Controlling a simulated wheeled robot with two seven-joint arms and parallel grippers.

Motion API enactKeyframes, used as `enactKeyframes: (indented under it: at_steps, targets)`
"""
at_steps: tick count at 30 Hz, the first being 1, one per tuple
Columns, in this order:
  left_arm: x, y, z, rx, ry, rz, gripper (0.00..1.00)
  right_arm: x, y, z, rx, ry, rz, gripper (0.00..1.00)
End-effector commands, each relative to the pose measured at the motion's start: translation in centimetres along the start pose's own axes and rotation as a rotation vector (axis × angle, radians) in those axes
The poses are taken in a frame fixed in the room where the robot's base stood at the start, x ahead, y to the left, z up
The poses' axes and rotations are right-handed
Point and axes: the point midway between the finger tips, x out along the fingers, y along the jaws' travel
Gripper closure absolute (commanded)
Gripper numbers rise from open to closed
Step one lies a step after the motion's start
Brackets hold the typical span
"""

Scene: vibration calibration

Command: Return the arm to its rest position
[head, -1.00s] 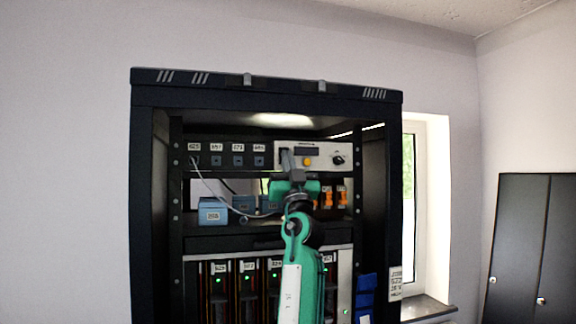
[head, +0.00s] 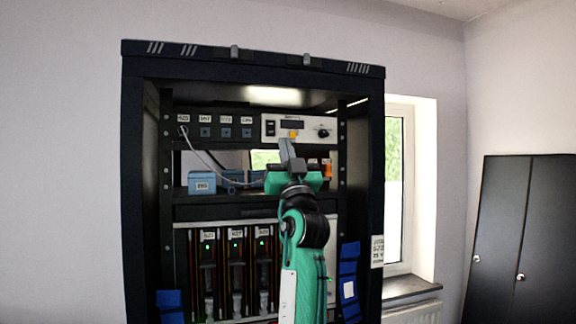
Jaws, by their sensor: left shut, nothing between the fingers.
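My left gripper (head: 287,142) is in the head view, in front of the black rack (head: 252,60). The panel carries a black switch, a small dark display (head: 292,125), a yellow button (head: 294,134) and a black knob (head: 323,133). My green and black left arm (head: 304,262) rises from the bottom and hides part of the shelf and the lower modules. I cannot tell whether the fingertips touch the panel. My right gripper is not in view.
A row of labelled sockets (head: 225,132) sits left of the panel, with a white cable hanging from one. Blue boxes (head: 202,182) stand on the shelf. A window (head: 394,190) and a dark cabinet (head: 520,240) are at right.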

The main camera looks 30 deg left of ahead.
Motion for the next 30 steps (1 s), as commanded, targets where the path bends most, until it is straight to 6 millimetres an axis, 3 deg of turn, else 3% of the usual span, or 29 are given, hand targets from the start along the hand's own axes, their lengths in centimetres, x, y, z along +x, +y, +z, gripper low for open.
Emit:
enactKeyframes:
  at_steps: [6, 23, 26, 30]
  targets:
    - [-1.8, 0.0, -0.4, -0.002, -0.001, 0.0, 1.0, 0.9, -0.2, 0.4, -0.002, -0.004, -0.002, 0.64]
    - [-1.8, 0.0, -0.4, -0.001, -0.001, 0.0, 1.0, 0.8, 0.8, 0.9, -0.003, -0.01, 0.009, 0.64]
    - [-2.5, 0.2, 0.5, 0.0, -0.02, 0.008, 1.0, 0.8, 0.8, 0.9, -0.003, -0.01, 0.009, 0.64]
    - [-5.8, 1.0, 4.5, 0.001, -0.108, 0.044, 1.0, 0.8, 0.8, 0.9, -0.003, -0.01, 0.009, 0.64]
